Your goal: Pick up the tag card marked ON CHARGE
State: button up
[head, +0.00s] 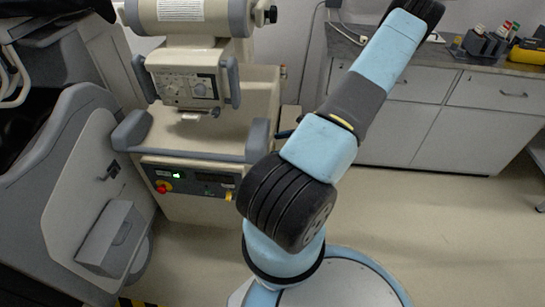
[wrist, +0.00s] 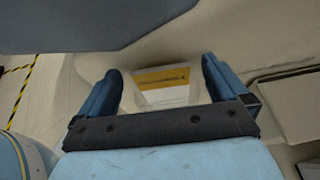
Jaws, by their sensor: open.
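In the wrist view my gripper (wrist: 161,68) is open, its two blue fingers spread apart with nothing gripped. Between and beyond the fingers is a pale card-like piece with an orange-yellow band (wrist: 165,78). Its lettering is too small to read, so I cannot tell whether it is the ON CHARGE tag card. I cannot tell how far it is from the fingertips.
A beige machine on a cart (head: 190,130) stands at left centre, beside a grey cart (head: 95,200). A counter with cabinets (head: 430,115) lines the right back, with a yellow case (head: 530,50). The floor at right (head: 450,230) is clear.

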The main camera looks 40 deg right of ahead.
jog(key=c, duration=1.3)
